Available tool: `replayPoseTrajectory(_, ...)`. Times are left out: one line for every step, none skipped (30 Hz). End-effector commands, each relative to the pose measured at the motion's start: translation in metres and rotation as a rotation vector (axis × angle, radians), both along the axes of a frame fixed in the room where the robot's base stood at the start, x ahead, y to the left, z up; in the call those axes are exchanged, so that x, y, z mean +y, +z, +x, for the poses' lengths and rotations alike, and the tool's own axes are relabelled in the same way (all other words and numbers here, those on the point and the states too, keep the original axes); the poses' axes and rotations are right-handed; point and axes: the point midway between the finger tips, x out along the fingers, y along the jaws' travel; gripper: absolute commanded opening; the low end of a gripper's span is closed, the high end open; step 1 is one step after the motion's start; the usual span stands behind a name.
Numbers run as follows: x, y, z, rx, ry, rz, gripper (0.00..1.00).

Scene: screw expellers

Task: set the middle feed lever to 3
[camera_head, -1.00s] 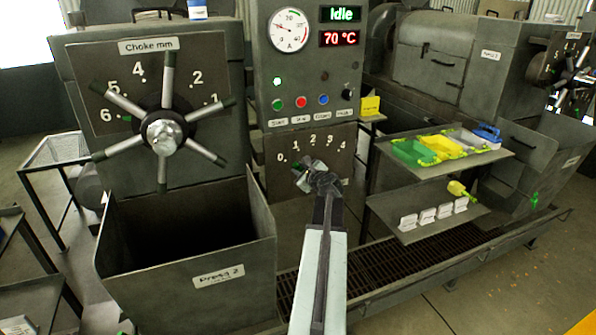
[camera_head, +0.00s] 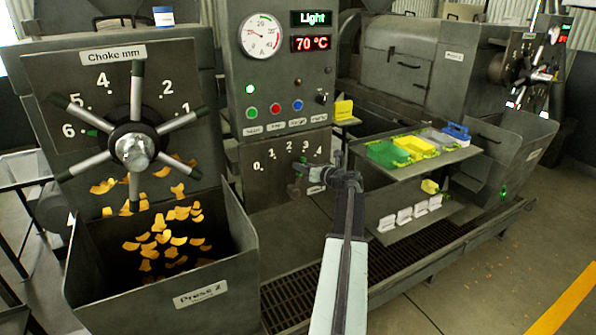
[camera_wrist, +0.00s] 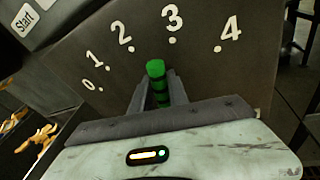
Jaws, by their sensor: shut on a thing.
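The feed lever (camera_wrist: 155,69) has a green, ribbed grip and stands in front of a dark dial plate (camera_wrist: 195,70) numbered 0 to 4. In the wrist view its tip points between 2 and 3, seemingly nearer 3; perspective leaves the exact setting unclear. My gripper (camera_wrist: 158,90) is shut on the lever, one finger on each side of the grip. The lever's lower part and pivot are hidden by my gripper. In the head view my gripper (camera_head: 312,172) is at the right part of the dial plate (camera_head: 262,185) on the press labelled Press 2.
A bin (camera_head: 245,265) with yellow-orange flakes stands left of the dial, below a spoked choke wheel (camera_head: 134,148). A shelf (camera_head: 460,155) with coloured trays is close on the right.

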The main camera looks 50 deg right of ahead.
Motion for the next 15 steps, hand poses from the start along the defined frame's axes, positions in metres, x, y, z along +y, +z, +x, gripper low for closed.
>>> replayPoseTrajectory(-0.0046,-0.0048,-0.0025,-0.005,-0.001,0.019,0.0)
replayPoseTrajectory(-0.0053,-0.0051,-0.0023,-0.012,0.0,0.034,0.0)
replayPoseTrajectory(-0.0062,-0.0054,-0.0019,-0.019,0.003,0.052,0.0)
replayPoseTrajectory(-0.0069,-0.0056,-0.0017,-0.024,0.003,0.064,0.0)
replayPoseTrajectory(-0.0076,-0.0058,-0.0015,-0.029,0.004,0.075,0.0)
replayPoseTrajectory(-0.0083,-0.006,-0.0012,-0.034,0.005,0.089,0.0)
replayPoseTrajectory(-0.0087,-0.0061,-0.0011,-0.038,0.006,0.098,0.0)
replayPoseTrajectory(-0.0091,-0.0063,-0.0009,-0.041,0.008,0.105,0.0)
replayPoseTrajectory(-0.0094,-0.0063,-0.0006,-0.045,0.009,0.115,0.0)
replayPoseTrajectory(-0.0097,-0.0062,-0.0006,-0.047,0.009,0.122,0.0)
replayPoseTrajectory(-0.01,-0.0062,-0.0004,-0.051,0.01,0.127,0.0)
replayPoseTrajectory(-0.0103,-0.0061,-0.0003,-0.053,0.01,0.133,0.0)
replayPoseTrajectory(-0.0104,-0.0059,-0.0002,-0.055,0.01,0.136,0.0)
replayPoseTrajectory(-0.0106,-0.0058,-0.0002,-0.055,0.01,0.139,0.0)
replayPoseTrajectory(-0.0107,-0.0056,0.0,-0.057,0.011,0.142,0.0)
